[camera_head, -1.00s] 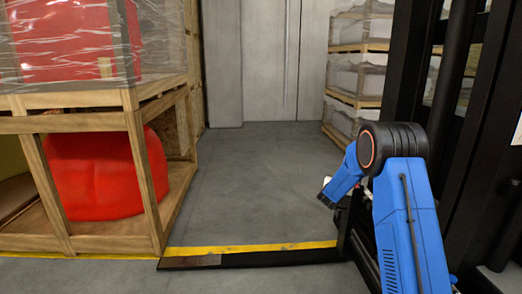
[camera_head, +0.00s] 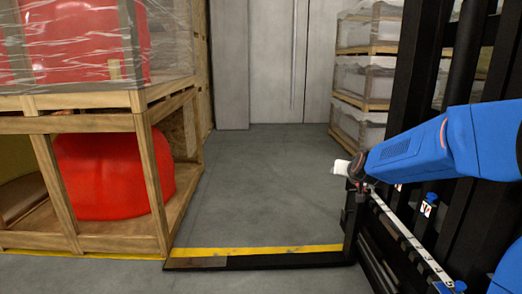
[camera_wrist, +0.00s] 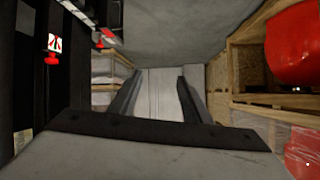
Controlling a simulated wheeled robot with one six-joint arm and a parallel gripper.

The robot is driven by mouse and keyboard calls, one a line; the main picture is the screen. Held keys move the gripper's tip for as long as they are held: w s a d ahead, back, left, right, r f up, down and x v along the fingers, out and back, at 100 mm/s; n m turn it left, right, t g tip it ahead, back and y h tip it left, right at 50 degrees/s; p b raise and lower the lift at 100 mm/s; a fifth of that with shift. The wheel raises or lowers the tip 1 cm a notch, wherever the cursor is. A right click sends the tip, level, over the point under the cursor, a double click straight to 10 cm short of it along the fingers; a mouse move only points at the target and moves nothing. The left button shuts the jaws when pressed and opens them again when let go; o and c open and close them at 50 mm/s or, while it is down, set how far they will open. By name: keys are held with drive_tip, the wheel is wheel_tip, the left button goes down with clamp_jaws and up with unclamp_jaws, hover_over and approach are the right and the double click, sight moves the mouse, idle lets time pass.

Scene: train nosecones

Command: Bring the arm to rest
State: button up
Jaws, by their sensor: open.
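My gripper (camera_wrist: 159,79) shows in the wrist view as two dark fingers set wide apart, open with nothing between them. In the head view my blue arm (camera_head: 408,146) reaches in from the right edge toward the middle, its dark wrist end over the floor. The fingers cannot be made out there. The arm's end is apart from the crates at the left.
A wooden crate (camera_head: 90,124) at the left holds a red nosecone (camera_head: 110,175); another wrapped red one is above. A black mast (camera_head: 408,100) stands at the right beside my arm. A yellow-edged black bar (camera_head: 255,257) lies in front. The grey floor (camera_head: 265,190) beyond is clear.

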drive_tip(key=s+a+n+g+y, duration=0.1)
drive_tip(key=s+a+g, duration=0.1)
drive_tip(key=s, duration=1)
drive_tip(key=s+a+n+g, duration=0.1)
drive_tip(key=s+a+g, duration=0.1)
drive_tip(key=s, duration=0.9)
drive_tip(key=s+d+f+g, duration=0.1)
drive_tip(key=s+f, duration=0.2)
drive_tip(key=s, duration=0.9)
drive_tip(key=s+d+f+g, duration=0.1)
drive_tip(key=s+f, duration=0.3)
drive_tip(key=s, duration=0.8)
drive_tip(key=shift+s+d+f+g+h, duration=0.2)
drive_tip(key=shift+d+g+h, duration=0.1)
drive_tip(key=shift+g, duration=0.5)
